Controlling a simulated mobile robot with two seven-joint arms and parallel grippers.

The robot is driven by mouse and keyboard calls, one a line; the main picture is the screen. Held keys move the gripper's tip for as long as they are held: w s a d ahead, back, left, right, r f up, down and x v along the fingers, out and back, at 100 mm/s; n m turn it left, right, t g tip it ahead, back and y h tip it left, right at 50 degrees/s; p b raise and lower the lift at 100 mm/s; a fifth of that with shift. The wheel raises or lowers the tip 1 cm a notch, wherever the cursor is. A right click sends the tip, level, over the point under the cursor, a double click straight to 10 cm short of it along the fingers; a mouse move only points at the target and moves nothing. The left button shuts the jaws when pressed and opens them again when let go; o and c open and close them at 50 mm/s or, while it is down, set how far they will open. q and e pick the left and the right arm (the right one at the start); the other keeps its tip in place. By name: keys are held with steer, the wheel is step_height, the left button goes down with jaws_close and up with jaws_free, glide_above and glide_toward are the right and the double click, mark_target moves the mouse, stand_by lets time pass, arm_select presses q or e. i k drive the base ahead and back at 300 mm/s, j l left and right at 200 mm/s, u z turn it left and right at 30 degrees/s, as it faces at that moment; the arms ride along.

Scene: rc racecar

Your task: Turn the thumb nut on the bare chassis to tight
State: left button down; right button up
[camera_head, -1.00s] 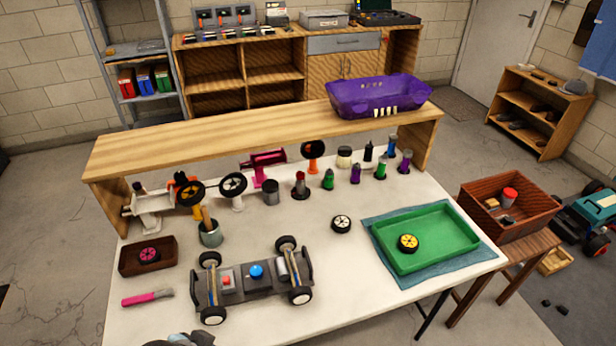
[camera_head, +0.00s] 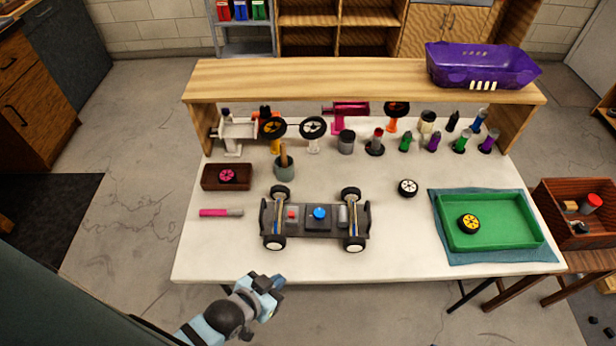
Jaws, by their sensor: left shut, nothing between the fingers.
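The bare chassis (camera_head: 290,233) is a dark grey car frame with four wheels, standing on the white table in front of the shelf. A blue round knob, which looks like the thumb nut (camera_head: 320,213), sits on top near its middle. A small red part (camera_head: 292,214) is to the left of it on the chassis. My left gripper (camera_head: 277,282) is at the table's front edge, below and left of the chassis, apart from it. It is shut and empty. My right gripper is out of view.
A pink-handled tool (camera_head: 214,212) lies left of the chassis. A brown box (camera_head: 212,184) with a pink wheel, a loose white-hubbed wheel (camera_head: 408,187) and a green tray (camera_head: 498,236) surround it. Bottles and stands line the back under the wooden shelf (camera_head: 330,80). The table front is bare.

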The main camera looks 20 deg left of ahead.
mark_target(318, 214)
steer(key=u, duration=0.7)
